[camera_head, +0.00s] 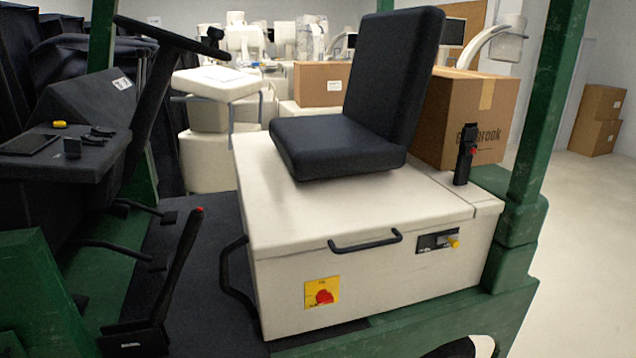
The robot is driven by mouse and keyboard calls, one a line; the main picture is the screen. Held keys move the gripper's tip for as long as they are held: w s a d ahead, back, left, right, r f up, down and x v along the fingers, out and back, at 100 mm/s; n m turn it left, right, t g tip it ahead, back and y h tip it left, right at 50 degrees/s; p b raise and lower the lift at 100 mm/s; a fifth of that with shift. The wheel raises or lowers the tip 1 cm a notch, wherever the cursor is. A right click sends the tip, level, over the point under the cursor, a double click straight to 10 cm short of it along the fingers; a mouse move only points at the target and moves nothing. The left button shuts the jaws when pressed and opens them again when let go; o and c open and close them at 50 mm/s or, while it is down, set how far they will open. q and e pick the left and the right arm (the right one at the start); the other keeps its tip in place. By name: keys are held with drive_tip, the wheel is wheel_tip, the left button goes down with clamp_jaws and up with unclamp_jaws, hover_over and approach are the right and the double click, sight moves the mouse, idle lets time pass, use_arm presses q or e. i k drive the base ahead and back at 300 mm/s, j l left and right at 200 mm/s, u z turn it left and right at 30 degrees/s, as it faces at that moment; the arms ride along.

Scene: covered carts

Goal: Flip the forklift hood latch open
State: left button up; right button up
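The forklift hood is the cream box lid (300,220) under the black seat (350,110); it looks closed. A black bar handle (366,242) runs along its front edge. To the right of that handle, a dark latch plate (438,241) with a yellow knob (454,243) sits on the front face of the box. I cannot tell the latch's exact position. A red knob on a yellow plate (321,292) is lower on the same face. Neither of my grippers is in the view.
Green posts (548,110) frame the forklift. A black lever with a red tip (180,270) stands at left, and a black joystick (466,155) stands behind the box's right side. Cardboard boxes (465,118) stand behind. Pale floor (580,240) is clear at right.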

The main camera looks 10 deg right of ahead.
sight(452, 237)
drive_tip(key=z, duration=1.25)
drive_tip(key=i+l+u, duration=0.15)
drive_tip(key=l, duration=0.5)
drive_tip(key=i+l+u, duration=0.15)
drive_tip(key=i+l, duration=0.2)
drive_tip(key=l, duration=0.35)
drive_tip(key=i+l+u, duration=0.15)
drive_tip(key=l, duration=0.6)
drive_tip(key=i+l+u, duration=0.15)
drive_tip(key=l, duration=0.55)
drive_tip(key=i+l+u, duration=0.15)
drive_tip(key=l, duration=0.6)
drive_tip(key=i+l+u, duration=0.15)
drive_tip(key=l, duration=0.65)
drive_tip(key=k+j, duration=0.05)
